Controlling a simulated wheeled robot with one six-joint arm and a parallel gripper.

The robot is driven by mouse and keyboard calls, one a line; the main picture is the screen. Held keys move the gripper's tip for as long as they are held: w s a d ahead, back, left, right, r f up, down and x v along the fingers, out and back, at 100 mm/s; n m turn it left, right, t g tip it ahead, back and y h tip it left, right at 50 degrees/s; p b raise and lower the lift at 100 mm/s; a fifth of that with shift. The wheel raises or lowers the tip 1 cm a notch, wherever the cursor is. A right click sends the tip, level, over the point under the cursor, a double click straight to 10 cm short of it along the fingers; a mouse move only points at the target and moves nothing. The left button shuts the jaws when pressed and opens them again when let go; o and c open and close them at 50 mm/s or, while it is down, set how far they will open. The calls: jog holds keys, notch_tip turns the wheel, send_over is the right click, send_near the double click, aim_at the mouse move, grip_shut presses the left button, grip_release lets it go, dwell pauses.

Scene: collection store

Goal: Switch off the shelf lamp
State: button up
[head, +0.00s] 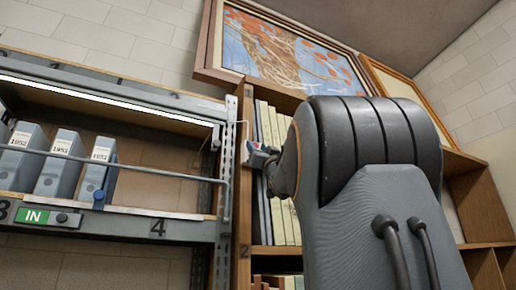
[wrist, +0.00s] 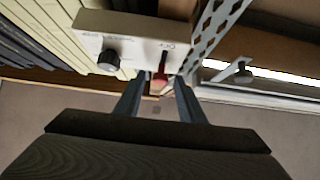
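The shelf lamp (head: 110,98) is a long white strip under the upper board of the metal rack, and it glows. It also shows lit at the right in the wrist view (wrist: 288,78). A pale switch box (wrist: 135,38) has a black round knob (wrist: 108,60) on its left and a red-tipped switch (wrist: 160,80) on its right. My gripper (wrist: 160,86) is open, with one finger on each side of the red switch. I cannot tell whether the fingers touch it. In the head view my gripper (head: 264,156) is at the rack's right post, mostly hidden by my arm.
Grey dated file boxes (head: 62,160) stand on the rack behind a rail (head: 150,170). A green IN sign (head: 35,216) is on the shelf edge. A wooden bookcase (head: 243,200) with pale volumes stands close right of the rack. Framed pictures (head: 285,50) lean on top.

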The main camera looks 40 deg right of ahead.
grip_shut()
notch_tip(320, 180, down, 3)
jog(key=b, duration=0.3)
jog(key=shift+w+f, duration=0.1)
jog(key=shift+f, duration=0.05)
jog(key=shift+o, duration=0.6)
grip_release()
jog(key=b+v, duration=0.4)
jog(key=v, duration=0.4)
jog(key=shift+b, duration=0.3)
